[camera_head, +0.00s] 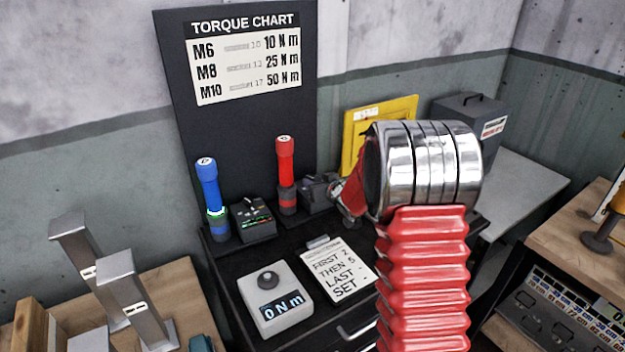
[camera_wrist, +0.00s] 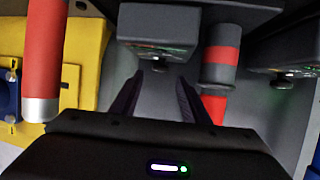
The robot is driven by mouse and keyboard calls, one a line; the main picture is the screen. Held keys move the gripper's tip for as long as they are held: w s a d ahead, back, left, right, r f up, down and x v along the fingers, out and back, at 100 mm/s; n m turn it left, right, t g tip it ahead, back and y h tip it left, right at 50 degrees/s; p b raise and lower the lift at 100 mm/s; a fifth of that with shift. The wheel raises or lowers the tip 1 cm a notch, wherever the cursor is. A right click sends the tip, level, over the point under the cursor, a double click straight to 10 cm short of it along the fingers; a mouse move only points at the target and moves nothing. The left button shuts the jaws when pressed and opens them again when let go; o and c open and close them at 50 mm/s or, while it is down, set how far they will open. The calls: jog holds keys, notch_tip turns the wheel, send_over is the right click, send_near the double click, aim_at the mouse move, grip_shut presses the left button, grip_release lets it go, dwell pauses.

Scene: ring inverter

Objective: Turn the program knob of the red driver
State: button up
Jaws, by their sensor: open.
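The red driver (camera_head: 285,163) stands upright in a dark holder at the back of the bench, left of my arm. Its grey and red banded lower part shows in the wrist view (camera_wrist: 222,52). Its dark control box (camera_head: 318,188) stands just right of it in the head view. In the wrist view this box (camera_wrist: 150,32) is at top centre, with the small dark program knob (camera_wrist: 160,66) on its near side. My gripper (camera_wrist: 160,78) is open, with its dark fingers either side of the knob's line. Contact cannot be told. My silver cuff hides part of the area in the head view.
The blue driver (camera_head: 208,184) and its control box (camera_head: 254,215) stand to the left. A grey meter (camera_head: 282,318) reads 0 N m beside an instruction card (camera_head: 338,270). A yellow panel (camera_head: 362,122) stands behind my arm. The torque chart board (camera_head: 240,125) rises behind.

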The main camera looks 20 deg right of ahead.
aim_at(310, 177)
jog(key=shift+x, duration=2.45)
jog(key=shift+c, duration=0.3)
jog(key=c, duration=0.9)
